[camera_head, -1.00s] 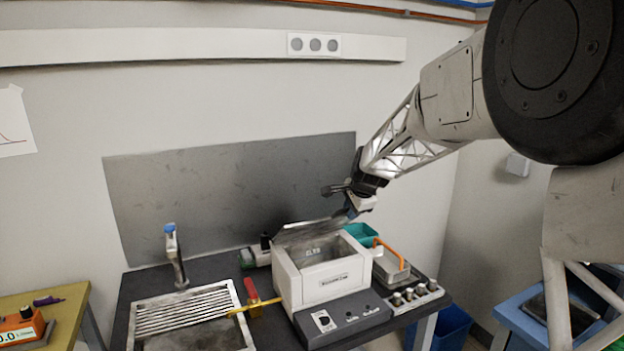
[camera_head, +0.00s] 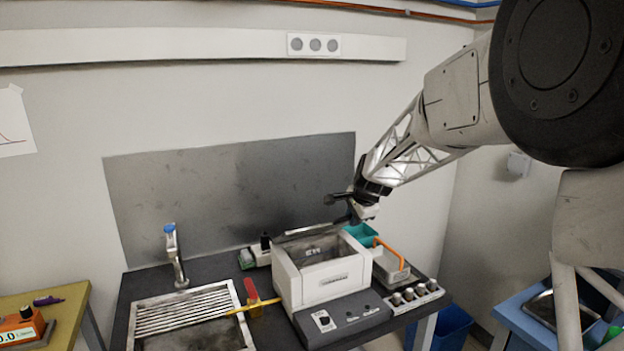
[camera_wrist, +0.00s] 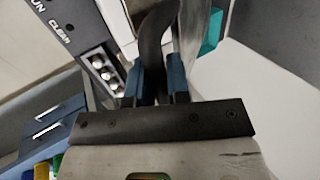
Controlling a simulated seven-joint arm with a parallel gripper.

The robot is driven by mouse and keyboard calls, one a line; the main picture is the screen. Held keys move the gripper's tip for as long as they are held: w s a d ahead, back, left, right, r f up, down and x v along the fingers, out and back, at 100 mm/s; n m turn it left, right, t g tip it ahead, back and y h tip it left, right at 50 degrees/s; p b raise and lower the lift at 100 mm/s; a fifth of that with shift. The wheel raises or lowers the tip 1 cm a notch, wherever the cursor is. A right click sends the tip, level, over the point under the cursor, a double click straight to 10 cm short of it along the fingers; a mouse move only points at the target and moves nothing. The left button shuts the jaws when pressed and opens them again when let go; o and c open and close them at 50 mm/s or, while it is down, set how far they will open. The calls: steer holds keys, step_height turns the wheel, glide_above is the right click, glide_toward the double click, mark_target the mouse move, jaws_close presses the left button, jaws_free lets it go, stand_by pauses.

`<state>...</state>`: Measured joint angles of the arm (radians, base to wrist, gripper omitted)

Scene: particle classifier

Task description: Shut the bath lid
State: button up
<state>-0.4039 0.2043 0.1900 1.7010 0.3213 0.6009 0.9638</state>
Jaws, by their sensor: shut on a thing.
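The bath (camera_head: 325,279) is a white box with a dark control panel in front, standing on the dark bench. Its top is open and I see into its grey inside. The metal lid (camera_head: 308,231) is raised at a slant along the back rim. My gripper (camera_head: 347,217) is at the lid's right end, above the bath's back right corner. In the wrist view the blue fingers (camera_wrist: 163,84) are closed around a dark curved piece (camera_wrist: 158,38), which looks like the lid's handle. Its contact with the lid is partly hidden.
A tray with an orange handle (camera_head: 391,251) and a row of knobs (camera_head: 415,293) stand right of the bath. A teal container (camera_head: 360,233) is behind. A sink (camera_head: 190,315) with a tap (camera_head: 175,255) lies left. A grey panel (camera_head: 230,200) is on the wall behind.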

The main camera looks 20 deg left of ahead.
steer(key=shift+s+d+f, duration=0.35)
steer(key=shift+f, duration=0.3)
steer(key=shift+d+f, duration=0.1)
steer(key=shift+f, duration=0.05)
steer(key=shift+s+d+f, duration=0.25)
steer(key=shift+s+f, duration=0.05)
steer(key=shift+f, duration=0.35)
steer(key=shift+s+d+f, duration=0.25)
steer(key=shift+s+f, duration=0.05)
steer(key=shift+f, duration=0.55)
steer(key=shift+s+d+f, duration=0.25)
steer(key=shift+f, duration=0.45)
steer(key=shift+s+d+f, duration=0.2)
steer(key=shift+f, duration=0.5)
steer(key=shift+f, duration=0.1)
steer(key=shift+s+d+f, duration=0.15)
steer(key=shift+f, duration=0.65)
steer(key=shift+s+d+f, duration=0.1)
steer(key=shift+d+f, duration=0.05)
steer(key=shift+f, duration=0.65)
